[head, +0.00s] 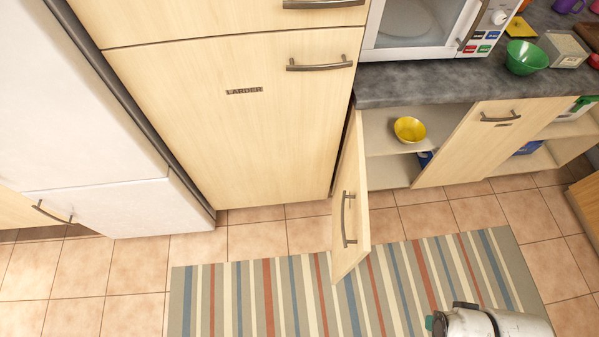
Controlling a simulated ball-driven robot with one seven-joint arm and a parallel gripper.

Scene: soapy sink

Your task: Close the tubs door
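A pale wood cabinet door (348,210) stands wide open under the worktop, beside the larder unit, jutting out over the striped mat. Its bar handle (347,218) shows on its face; no label on it is readable. The compartment behind it (385,168) is open, with a yellow bowl (409,129) on the upper shelf and something blue (425,158) partly hidden below. Another door (480,145) to the right looks flush with the cabinet front; its small label is too small to read. A white and dark part of my arm shows at the bottom right; my gripper's fingers are not visible.
A closed larder door (230,120) and a white appliance (90,120) stand to the left. The striped mat (290,295) lies on the tiled floor. A microwave (425,28) and green bowl (525,57) stand on the worktop (420,85). Open shelves (560,130) are at the right.

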